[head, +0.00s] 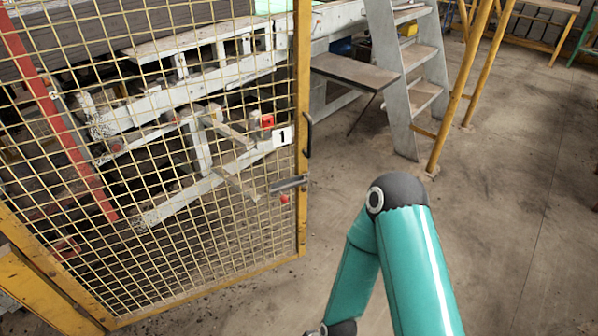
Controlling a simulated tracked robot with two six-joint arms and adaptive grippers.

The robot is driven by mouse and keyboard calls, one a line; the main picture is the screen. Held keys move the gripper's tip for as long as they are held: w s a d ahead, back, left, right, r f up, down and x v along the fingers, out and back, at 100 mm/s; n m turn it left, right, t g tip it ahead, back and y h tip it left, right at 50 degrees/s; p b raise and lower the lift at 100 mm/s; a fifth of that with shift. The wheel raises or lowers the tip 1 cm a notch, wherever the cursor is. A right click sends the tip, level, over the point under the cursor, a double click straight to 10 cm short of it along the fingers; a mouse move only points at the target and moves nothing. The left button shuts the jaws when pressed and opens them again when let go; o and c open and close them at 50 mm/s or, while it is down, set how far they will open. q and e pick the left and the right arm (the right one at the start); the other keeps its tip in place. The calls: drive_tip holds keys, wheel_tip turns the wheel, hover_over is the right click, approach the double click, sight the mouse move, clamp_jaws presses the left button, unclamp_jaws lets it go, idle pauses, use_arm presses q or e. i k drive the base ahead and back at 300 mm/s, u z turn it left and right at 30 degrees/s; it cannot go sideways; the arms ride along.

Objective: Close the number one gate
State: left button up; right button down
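The number one gate (303,90) is a yellow-framed wire mesh panel filling the left of the head view. A white plate with a black "1" (283,137) is fixed to its mesh near the right edge. A dark pull handle (308,136) is on the right upright, and a grey latch (288,185) sits below it. The right upright stands apart from any post that I can see. My teal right arm is bent in front, right of the gate and apart from it in the picture. Neither gripper's fingers show; my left arm is not in view.
Behind the mesh are grey machine beams (190,85) and a red post (60,130). A grey stepladder (405,75) and yellow posts (460,85) stand beyond the gate at the upper right. A yellow frame (40,295) is at lower left. The concrete floor (520,210) at right is clear.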

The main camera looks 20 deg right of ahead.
sight(10, 225)
drive_tip(key=z, duration=0.1)
drive_tip(key=i, duration=1)
drive_tip(key=u, duration=0.1)
